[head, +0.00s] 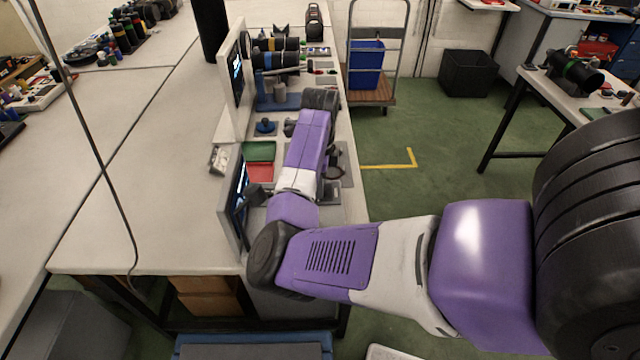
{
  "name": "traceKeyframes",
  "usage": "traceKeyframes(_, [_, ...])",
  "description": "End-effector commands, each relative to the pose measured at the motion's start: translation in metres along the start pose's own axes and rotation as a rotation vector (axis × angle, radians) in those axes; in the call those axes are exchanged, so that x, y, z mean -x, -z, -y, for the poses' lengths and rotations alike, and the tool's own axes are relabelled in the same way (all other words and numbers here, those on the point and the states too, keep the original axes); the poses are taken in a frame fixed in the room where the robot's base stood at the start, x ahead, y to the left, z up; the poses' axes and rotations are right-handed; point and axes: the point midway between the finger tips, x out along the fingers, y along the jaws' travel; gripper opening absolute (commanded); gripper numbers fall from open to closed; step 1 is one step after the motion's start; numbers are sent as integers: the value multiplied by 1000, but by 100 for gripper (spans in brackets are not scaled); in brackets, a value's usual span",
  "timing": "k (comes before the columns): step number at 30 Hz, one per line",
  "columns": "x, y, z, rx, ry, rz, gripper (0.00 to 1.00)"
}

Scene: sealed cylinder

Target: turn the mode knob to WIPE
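I cannot make out a mode knob or a WIPE marking in the head view. A small blue knob-like part on a dark plate (265,126) sits on the bench, left of my forearm; I cannot tell whether it is the mode knob. My purple and white arm reaches in from the right and bends over the bench. Its far dark joint is near the bench's right edge. My gripper's fingers are hidden behind or below the arm, so their state does not show.
Two upright panels with screens (238,80) (239,198) stand along the bench (150,205). A green tray (260,151) and a red tray (259,172) lie close left of my arm. Dark cylinders (275,60) lie farther back. The left bench area is largely clear.

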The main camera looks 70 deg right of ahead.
Motion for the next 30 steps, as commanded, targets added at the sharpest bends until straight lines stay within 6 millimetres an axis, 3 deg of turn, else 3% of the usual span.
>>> traceKeyframes(3, [0,0,0,0,0,0,49])
traceKeyframes(14, [4,0,1,0,2,1,49])
traceKeyframes(24, [55,0,1,-1,3,3,49])
traceKeyframes(30, [75,0,1,-1,2,2,49])
